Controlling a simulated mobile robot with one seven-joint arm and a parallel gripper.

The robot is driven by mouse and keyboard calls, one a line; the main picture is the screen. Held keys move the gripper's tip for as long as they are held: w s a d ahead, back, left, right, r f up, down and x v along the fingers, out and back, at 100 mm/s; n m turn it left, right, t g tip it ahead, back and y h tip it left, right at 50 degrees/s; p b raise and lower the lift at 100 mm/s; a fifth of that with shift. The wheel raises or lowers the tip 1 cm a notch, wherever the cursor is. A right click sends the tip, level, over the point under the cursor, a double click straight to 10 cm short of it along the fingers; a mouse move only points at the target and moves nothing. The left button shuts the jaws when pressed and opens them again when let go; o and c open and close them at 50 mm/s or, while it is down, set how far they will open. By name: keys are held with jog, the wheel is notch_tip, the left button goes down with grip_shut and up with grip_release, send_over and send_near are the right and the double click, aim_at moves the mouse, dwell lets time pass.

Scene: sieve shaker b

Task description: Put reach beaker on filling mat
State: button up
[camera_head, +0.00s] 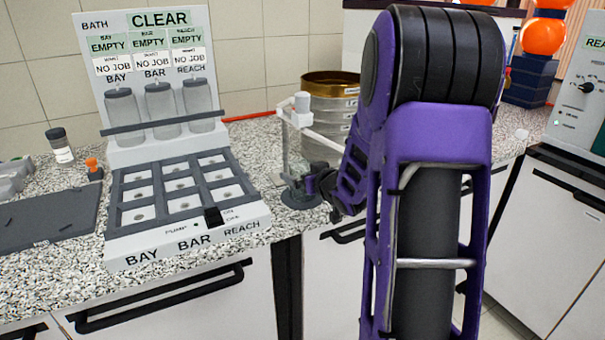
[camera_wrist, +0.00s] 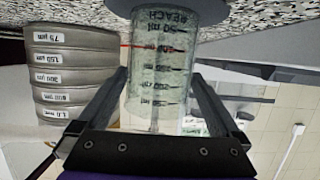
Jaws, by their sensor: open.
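The reach beaker (camera_wrist: 160,60) is clear, with dark volume marks and the word REACH near its base. The wrist view shows it upside down. Its base rests on a dark round disc (camera_wrist: 178,9), which looks like the filling mat. In the head view this disc (camera_head: 300,199) lies on the counter beneath a white stand. My gripper (camera_wrist: 155,80) is open, with one finger on each side of the beaker; finger contact cannot be told. In the head view my gripper (camera_head: 318,186) is at the disc's right side, partly hidden by my arm.
A sieve stack (camera_head: 328,115) stands just behind the white stand (camera_head: 298,112). A rack with the BATH panel (camera_head: 150,60) and several jars is at left. A grey tray (camera_head: 45,225) lies far left. The counter's front edge is close to the disc.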

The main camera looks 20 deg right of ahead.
jog(key=p+v, duration=0.1)
jog(key=v, duration=1.1)
jog(key=shift+r+p, duration=0.2)
jog(key=shift+p, duration=0.2)
